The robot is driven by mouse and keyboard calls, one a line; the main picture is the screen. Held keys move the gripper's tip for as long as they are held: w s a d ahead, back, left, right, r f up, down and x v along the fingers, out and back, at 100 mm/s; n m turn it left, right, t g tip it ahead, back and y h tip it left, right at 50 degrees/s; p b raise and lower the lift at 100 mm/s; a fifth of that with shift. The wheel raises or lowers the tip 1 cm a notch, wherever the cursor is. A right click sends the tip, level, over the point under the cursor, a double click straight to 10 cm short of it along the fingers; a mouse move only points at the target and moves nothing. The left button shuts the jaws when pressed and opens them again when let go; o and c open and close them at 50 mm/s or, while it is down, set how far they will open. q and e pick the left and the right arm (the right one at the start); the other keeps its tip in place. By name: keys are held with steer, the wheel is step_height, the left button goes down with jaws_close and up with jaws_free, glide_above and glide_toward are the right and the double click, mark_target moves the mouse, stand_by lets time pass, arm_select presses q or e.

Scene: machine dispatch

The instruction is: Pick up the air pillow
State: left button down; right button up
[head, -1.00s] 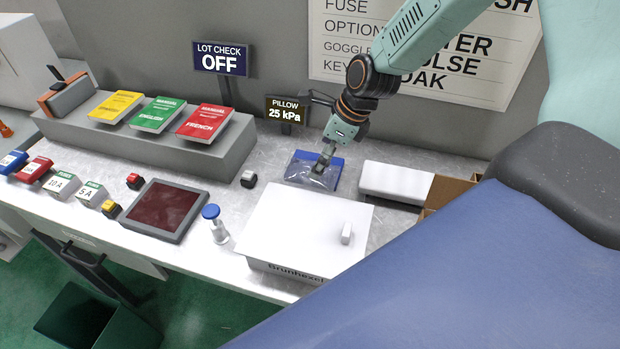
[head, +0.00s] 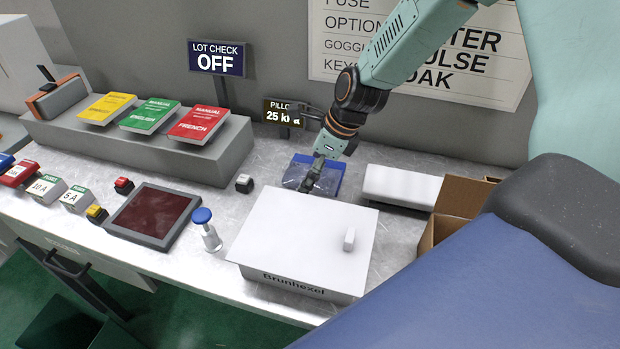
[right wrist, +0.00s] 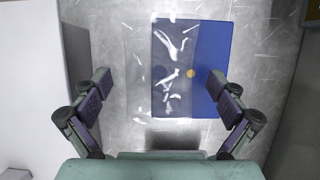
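The air pillow (head: 295,177) is a clear, shiny plastic pouch lying partly on a blue pad (head: 335,176) at the back of the bench. In the right wrist view the pillow (right wrist: 142,70) overlaps the left part of the blue pad (right wrist: 212,60), with a small orange dot near its right edge. My right gripper (head: 313,180) is above the pillow and hides part of it. In the right wrist view my right gripper (right wrist: 160,80) is open, one finger on each side of the pillow, with gaps showing. My left gripper is not in view.
A white lidded box (head: 305,235) stands in front of the pillow. A white block (head: 400,186) and an open cardboard box (head: 455,210) are to its right. A pillow sign (head: 283,114) reading 25 kPa stands behind. A small black-and-white button (head: 244,183) is left.

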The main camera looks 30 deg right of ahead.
steer(key=shift+s+r, duration=0.1)
steer(key=shift+r, duration=0.05)
steer(key=shift+c, duration=1.3)
steer(key=c, duration=0.5)
